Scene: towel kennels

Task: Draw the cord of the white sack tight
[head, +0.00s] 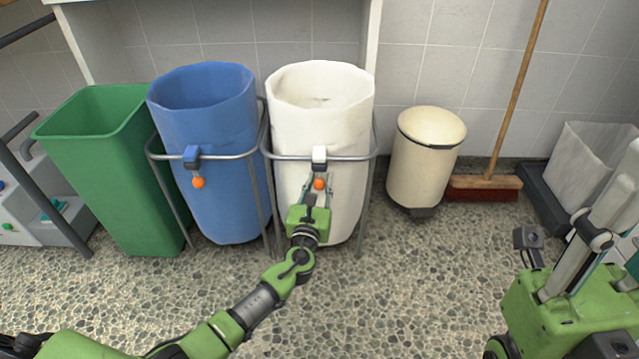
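The white sack (345,120) hangs open-mouthed in a grey metal ring stand. A white cord lock (319,156) sits at its front on the ring, with an orange ball (319,184) hanging just below. My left gripper (318,185) reaches up to the ball from below. Its two fingers stand apart on either side of the ball, with gaps showing; contact cannot be made out. My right gripper (607,225) is large at the right edge, far from the sack and partly cut off, so its opening cannot be judged.
A blue sack (215,120) with its own blue lock and orange ball (198,183) stands left, beside a green bin (105,165). A cream pedal bin (424,160), a broom (485,187) and a pale container (590,160) are to the right. The pebbled floor in front is clear.

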